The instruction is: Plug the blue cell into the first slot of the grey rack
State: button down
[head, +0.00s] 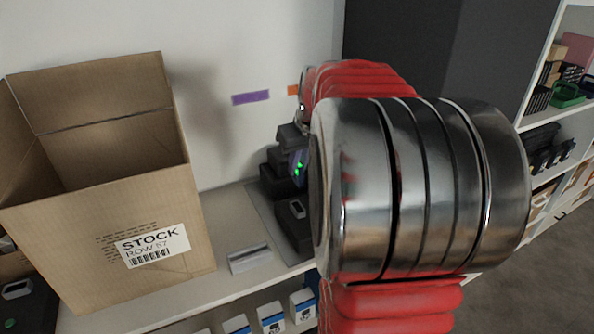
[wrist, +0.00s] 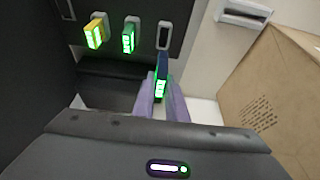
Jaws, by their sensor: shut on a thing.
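The blue cell (wrist: 163,65), with a green-lit face, is in the wrist view, held between the two pale purple fingers of my gripper (wrist: 161,98). Its far end is just below an empty pale-rimmed slot (wrist: 164,36) of the dark grey rack (wrist: 147,14); I cannot tell the gap in depth. Two other slots of the rack hold a yellow cell (wrist: 96,32) and a green cell (wrist: 129,38). In the head view my arm hides most of the rack (head: 290,228), and one pale-rimmed slot shows. I cannot make out the blue cell surely there.
A large open carton (head: 105,215) marked STOCK stands on the bench left of the rack. A small white holder (head: 250,258) lies between them; it also shows in the wrist view (wrist: 243,12). White and blue boxes (head: 270,318) sit below the bench edge. Shelves (head: 550,125) stand at right.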

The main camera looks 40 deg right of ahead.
dwell(0.4)
jog(key=s+d+f+m+g+h, duration=0.1)
jog(key=s+d+f+m, duration=0.2)
jog(key=s+d+m, duration=0.3)
jog(key=s+d+f+m+g+h, duration=0.2)
jog(key=s+d+m, duration=0.5)
jog(key=s+d, duration=0.5)
jog(key=s+f, duration=0.1)
jog(key=s, duration=0.2)
jog(key=shift+f, duration=0.3)
jog(key=shift+s, duration=0.1)
